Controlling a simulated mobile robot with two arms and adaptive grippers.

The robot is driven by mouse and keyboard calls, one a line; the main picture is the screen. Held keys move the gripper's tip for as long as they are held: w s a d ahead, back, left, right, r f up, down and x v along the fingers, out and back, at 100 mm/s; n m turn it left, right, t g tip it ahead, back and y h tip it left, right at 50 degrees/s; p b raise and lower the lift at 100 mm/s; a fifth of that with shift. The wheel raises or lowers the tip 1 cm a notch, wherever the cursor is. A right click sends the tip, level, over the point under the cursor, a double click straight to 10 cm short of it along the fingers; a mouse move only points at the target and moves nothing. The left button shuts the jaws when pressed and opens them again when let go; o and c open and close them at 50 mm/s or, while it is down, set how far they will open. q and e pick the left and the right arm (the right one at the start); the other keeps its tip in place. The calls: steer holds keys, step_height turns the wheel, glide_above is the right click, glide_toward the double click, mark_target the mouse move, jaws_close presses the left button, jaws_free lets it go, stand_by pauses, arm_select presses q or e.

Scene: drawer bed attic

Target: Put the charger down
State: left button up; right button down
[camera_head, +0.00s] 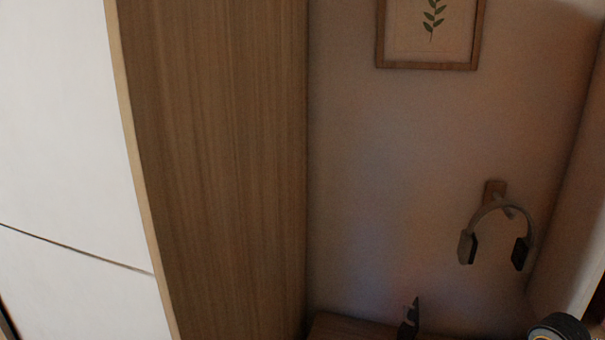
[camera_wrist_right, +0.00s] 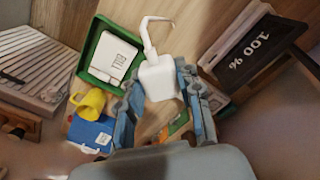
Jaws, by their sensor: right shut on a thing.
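The white charger (camera_wrist_right: 160,78) is in the right wrist view, with a thin bent white cable rising from its top. My right gripper (camera_wrist_right: 161,93) is shut on it, one blue-grey finger on each side. The charger appears over a wooden surface (camera_wrist_right: 190,25); I cannot tell whether it touches that surface. The head view shows neither the charger nor the fingers of either gripper.
In the right wrist view, a green tray (camera_wrist_right: 84,68) holds a white box (camera_wrist_right: 110,57). A yellow mug (camera_wrist_right: 88,103) and a blue box (camera_wrist_right: 90,133) are below it. A dark "100 %" panel (camera_wrist_right: 255,52) stands right. Headphones (camera_head: 497,212) hang on the wall in the head view.

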steer(key=a+r+n, duration=0.3)
steer(key=a+n, duration=0.1)
steer(key=a, duration=0.3)
steer(key=a+r+n, duration=0.3)
steer(key=a+r, duration=0.1)
steer(key=a, duration=0.4)
steer(key=s+a+r+n, duration=0.2)
steer(key=s+a+n, duration=0.2)
steer(key=s+n, duration=0.1)
steer(key=shift+m, duration=0.3)
steer(key=f+b, duration=0.2)
steer(key=f, duration=0.1)
steer(key=f+b, duration=0.1)
steer(key=b, duration=0.1)
steer(key=shift+w+a+f, duration=0.1)
steer(key=shift+w+f, duration=0.2)
steer(key=shift+w, duration=0.1)
